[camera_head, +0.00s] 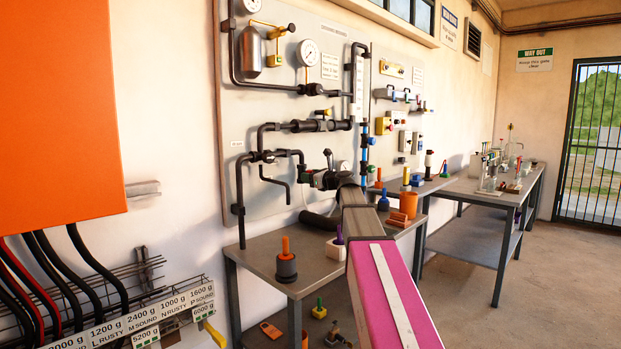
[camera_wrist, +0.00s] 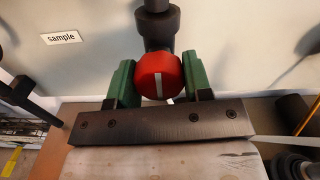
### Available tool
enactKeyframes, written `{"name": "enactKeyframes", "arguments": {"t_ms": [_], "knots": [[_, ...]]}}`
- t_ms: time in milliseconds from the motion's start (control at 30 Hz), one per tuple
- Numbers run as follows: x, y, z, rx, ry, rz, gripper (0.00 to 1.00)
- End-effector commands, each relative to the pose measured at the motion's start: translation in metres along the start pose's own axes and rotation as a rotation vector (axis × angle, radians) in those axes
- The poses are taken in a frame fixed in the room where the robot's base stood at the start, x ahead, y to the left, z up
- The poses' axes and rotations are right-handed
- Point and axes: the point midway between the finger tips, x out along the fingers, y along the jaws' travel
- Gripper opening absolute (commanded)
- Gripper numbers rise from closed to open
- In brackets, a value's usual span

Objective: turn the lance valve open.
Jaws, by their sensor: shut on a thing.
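My gripper (camera_wrist: 160,84) is shut on a red round knob (camera_wrist: 158,74) with a white line across its face. The green fingers sit on its left and right sides. The line stands nearly upright in the wrist view. No readable label there marks the lance valve.
A grey bench (camera_head: 262,262) below the panel carries an orange-handled tool (camera_head: 286,262). An orange box (camera_head: 60,115) is at the left. The floor at the right is clear.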

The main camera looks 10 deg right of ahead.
Motion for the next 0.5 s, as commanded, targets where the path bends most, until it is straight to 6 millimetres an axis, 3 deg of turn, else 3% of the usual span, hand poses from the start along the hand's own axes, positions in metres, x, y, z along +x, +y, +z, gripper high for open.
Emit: {"name": "enactKeyframes", "arguments": {"t_ms": [33, 67, 100, 133, 500], "knots": [[-0.0002, 0.0000, 0.0000, -0.001, 0.000, 0.000, 0.22], [-0.0002, 0.0000, -0.0001, -0.001, 0.000, 0.000, 0.52], [-0.0002, 0.0000, -0.0001, -0.001, 0.000, 0.000, 0.65], [-0.0002, 0.0000, -0.0001, -0.001, 0.000, 0.000, 0.70], [-0.0068, 0.0006, -0.0001, 0.000, 0.000, -0.001, 0.70]]}}
